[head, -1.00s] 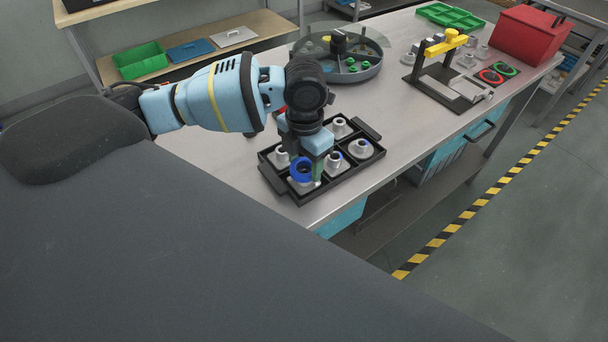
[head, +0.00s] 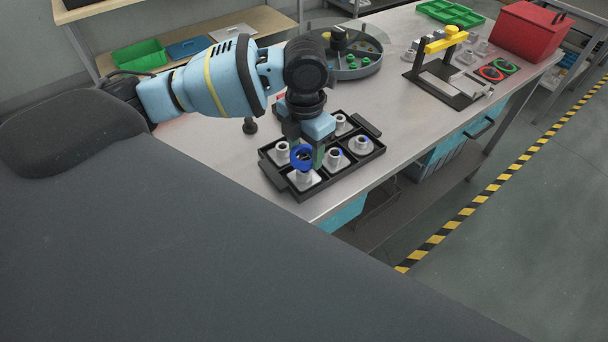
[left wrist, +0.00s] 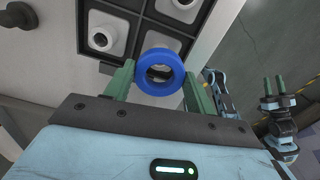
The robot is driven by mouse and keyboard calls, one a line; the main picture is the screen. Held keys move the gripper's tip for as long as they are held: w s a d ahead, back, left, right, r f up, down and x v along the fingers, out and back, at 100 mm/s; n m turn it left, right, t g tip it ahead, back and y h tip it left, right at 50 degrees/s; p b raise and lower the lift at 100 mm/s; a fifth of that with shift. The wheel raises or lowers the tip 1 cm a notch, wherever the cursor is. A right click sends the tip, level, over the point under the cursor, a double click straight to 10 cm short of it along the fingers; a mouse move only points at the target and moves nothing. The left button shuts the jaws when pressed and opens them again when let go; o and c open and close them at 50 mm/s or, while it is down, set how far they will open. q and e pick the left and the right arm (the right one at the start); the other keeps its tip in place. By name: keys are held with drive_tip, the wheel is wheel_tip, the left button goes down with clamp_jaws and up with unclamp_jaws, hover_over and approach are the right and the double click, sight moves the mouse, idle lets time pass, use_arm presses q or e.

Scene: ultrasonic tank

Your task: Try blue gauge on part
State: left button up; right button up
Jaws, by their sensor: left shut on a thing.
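My left gripper (head: 304,153) is shut on the blue gauge (head: 301,157), a thick blue ring. Other grey parts, such as one in the neighbouring cell (head: 334,158), stand in the tray. My right gripper (left wrist: 273,86) shows small in the left wrist view, its fingers apart and empty.
A red box (head: 527,32) is at the far end. A round grey divided tray (head: 358,71) stands behind my left gripper.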

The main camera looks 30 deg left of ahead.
use_arm(q)
drive_tip(key=shift+f+b, duration=0.3)
drive_tip(key=shift+f, duration=0.9)
use_arm(e)
drive_tip(key=shift+s+f, duration=0.4)
drive_tip(key=shift+f, duration=0.1)
use_arm(q)
drive_tip(key=shift+f, duration=0.45)
use_arm(e)
drive_tip(key=shift+s+f, duration=0.15)
idle(0.4)
use_arm(q)
drive_tip(key=shift+r, duration=0.15)
